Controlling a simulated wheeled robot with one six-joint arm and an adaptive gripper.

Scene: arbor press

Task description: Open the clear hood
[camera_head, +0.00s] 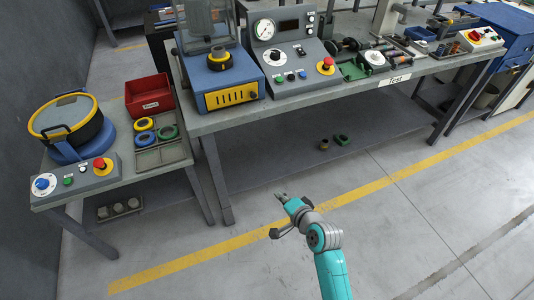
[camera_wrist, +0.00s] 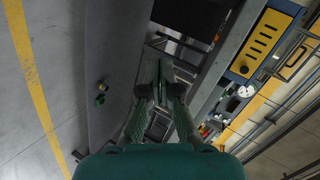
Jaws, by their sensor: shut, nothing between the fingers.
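The clear hood (camera_head: 207,22) is a see-through cover above the blue press base (camera_head: 222,80) on the long bench. Its top is cut off by the picture edge, and I cannot tell its exact position. My gripper (camera_head: 281,197) is shut and empty over the floor in front of the bench, well apart from the hood. In the wrist view my gripper (camera_wrist: 160,66) has its fingers together. The blue front with yellow slots (camera_wrist: 258,43) shows at upper right there; the hood itself is not clear in that view.
A gauge panel (camera_head: 290,62) stands right of the press. The side table at left holds a round yellow-rimmed vessel (camera_head: 64,117), a red bin (camera_head: 149,95) and a control box (camera_head: 75,183). Small parts (camera_head: 341,139) lie under the long bench (camera_head: 350,90). Floor in front is clear.

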